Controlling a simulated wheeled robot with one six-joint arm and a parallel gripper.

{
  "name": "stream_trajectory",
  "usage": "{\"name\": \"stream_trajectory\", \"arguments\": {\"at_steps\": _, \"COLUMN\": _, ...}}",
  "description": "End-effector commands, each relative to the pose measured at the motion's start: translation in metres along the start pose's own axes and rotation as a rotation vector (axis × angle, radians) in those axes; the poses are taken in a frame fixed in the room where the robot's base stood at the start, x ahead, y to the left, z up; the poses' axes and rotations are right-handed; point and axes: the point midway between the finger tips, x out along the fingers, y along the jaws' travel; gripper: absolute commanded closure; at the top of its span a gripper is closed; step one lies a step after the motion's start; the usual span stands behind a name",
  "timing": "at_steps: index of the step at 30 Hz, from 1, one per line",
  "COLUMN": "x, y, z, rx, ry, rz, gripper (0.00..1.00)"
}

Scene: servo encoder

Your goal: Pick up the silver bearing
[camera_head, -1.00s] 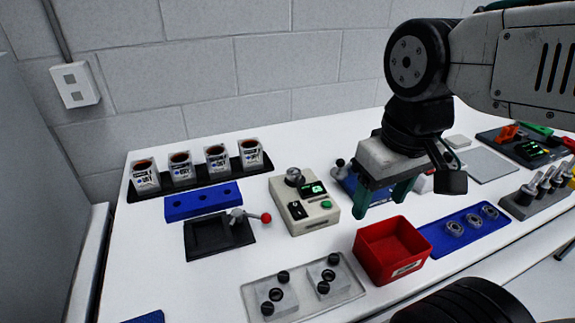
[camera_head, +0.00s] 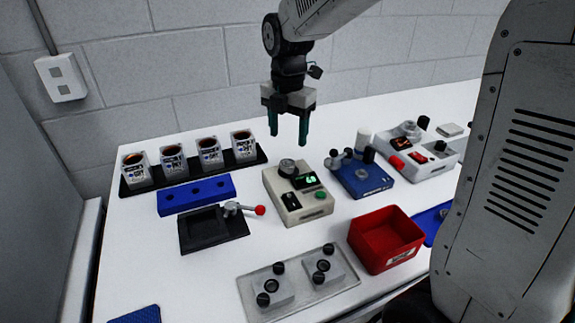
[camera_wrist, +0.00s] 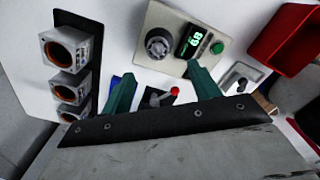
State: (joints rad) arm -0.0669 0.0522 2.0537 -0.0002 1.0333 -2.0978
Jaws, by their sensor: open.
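My gripper (camera_head: 288,139) is open and empty, pointing down above the beige box (camera_head: 300,206) with a green display. Its two green fingers (camera_wrist: 160,72) also show in the wrist view. A round silver-grey part (camera_head: 288,167) sits on top of that box, below the fingers and apart from them. It also shows in the wrist view, as a round grey part (camera_wrist: 158,43) beside the display; I cannot tell if it is a bearing. The blue tray (camera_head: 430,223) at the right, which held ring-shaped silver bearings earlier, is mostly hidden by my arm.
A red bin (camera_head: 352,243) stands front right of the box. A black fixture with a red-knobbed lever (camera_head: 215,247) and a blue block (camera_head: 197,193) lie left. Several cups stand in a black rack (camera_head: 133,193).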

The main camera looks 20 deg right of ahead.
Motion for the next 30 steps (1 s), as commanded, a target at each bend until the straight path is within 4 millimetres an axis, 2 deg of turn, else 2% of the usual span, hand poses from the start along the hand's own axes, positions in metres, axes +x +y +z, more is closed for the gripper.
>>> {"name": "stream_trajectory", "arguments": {"at_steps": 3, "x": 0.008, "y": 0.005, "z": 0.003, "rx": -0.049, "ry": 0.002, "rz": -0.003, "gripper": 0.39}}
{"name": "stream_trajectory", "arguments": {"at_steps": 11, "x": 0.037, "y": 0.005, "z": 0.003, "rx": -0.054, "ry": 0.003, "rz": -0.004, "gripper": 0.39}}
{"name": "stream_trajectory", "arguments": {"at_steps": 19, "x": 0.075, "y": 0.003, "z": 0.003, "rx": -0.053, "ry": 0.003, "rz": -0.005, "gripper": 0.39}}
{"name": "stream_trajectory", "arguments": {"at_steps": 28, "x": 0.082, "y": 0.004, "z": 0.003, "rx": -0.053, "ry": 0.001, "rz": -0.001, "gripper": 0.39}}
{"name": "stream_trajectory", "arguments": {"at_steps": 29, "x": 0.082, "y": 0.004, "z": 0.003, "rx": -0.053, "ry": 0.001, "rz": -0.002, "gripper": 0.42}}
{"name": "stream_trajectory", "arguments": {"at_steps": 30, "x": 0.082, "y": 0.004, "z": 0.003, "rx": -0.053, "ry": 0.001, "rz": -0.002, "gripper": 0.53}}
